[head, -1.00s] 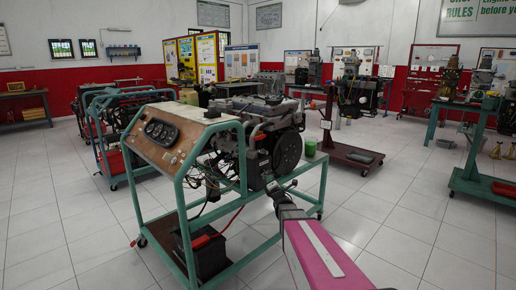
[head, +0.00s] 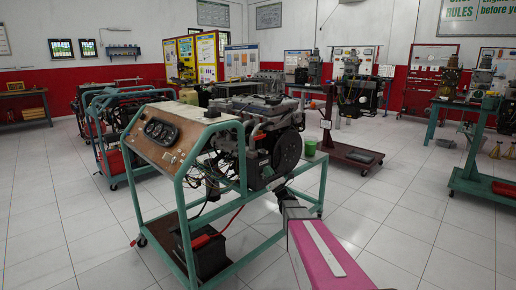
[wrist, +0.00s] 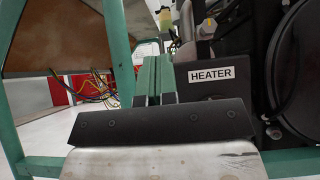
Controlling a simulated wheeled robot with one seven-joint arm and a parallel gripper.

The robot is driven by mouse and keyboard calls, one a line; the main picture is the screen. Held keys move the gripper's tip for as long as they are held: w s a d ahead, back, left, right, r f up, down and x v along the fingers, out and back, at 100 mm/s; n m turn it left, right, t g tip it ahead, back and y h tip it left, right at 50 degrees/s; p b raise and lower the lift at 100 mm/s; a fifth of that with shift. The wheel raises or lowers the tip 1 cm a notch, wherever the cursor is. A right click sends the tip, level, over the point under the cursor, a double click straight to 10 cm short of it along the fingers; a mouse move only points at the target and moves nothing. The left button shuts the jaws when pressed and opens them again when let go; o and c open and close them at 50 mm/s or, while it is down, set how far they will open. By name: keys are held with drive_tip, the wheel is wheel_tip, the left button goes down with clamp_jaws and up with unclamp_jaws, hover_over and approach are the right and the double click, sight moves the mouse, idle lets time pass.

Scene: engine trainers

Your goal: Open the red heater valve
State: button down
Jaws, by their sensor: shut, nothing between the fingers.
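A black panel with a white HEATER label (wrist: 211,73) stands just ahead and to the right in the wrist view. My gripper (wrist: 153,62) shows there as two greenish fingers side by side, shut and empty, just left of the label. I cannot make out the red heater valve in either view; the fingers and gripper body hide part of the panel. In the head view my gripper (head: 283,192) is at the lower front of the engine (head: 258,130), by the green stand. I cannot tell whether the fingers touch anything.
The green stand frame (head: 322,185) surrounds the engine, and a tilted gauge panel (head: 165,135) sits at its left. A black battery (head: 205,262) with red clamps is low on the stand. A dark red wheeled stand (head: 345,155) is behind right.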

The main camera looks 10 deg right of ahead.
sight(260, 137)
drive_tip(key=shift+r, duration=0.1)
drive_tip(key=s+d+r+x, duration=0.1)
drive_tip(key=r+x, duration=0.1)
drive_tip(key=x, duration=1)
drive_tip(key=shift+r, duration=0.25)
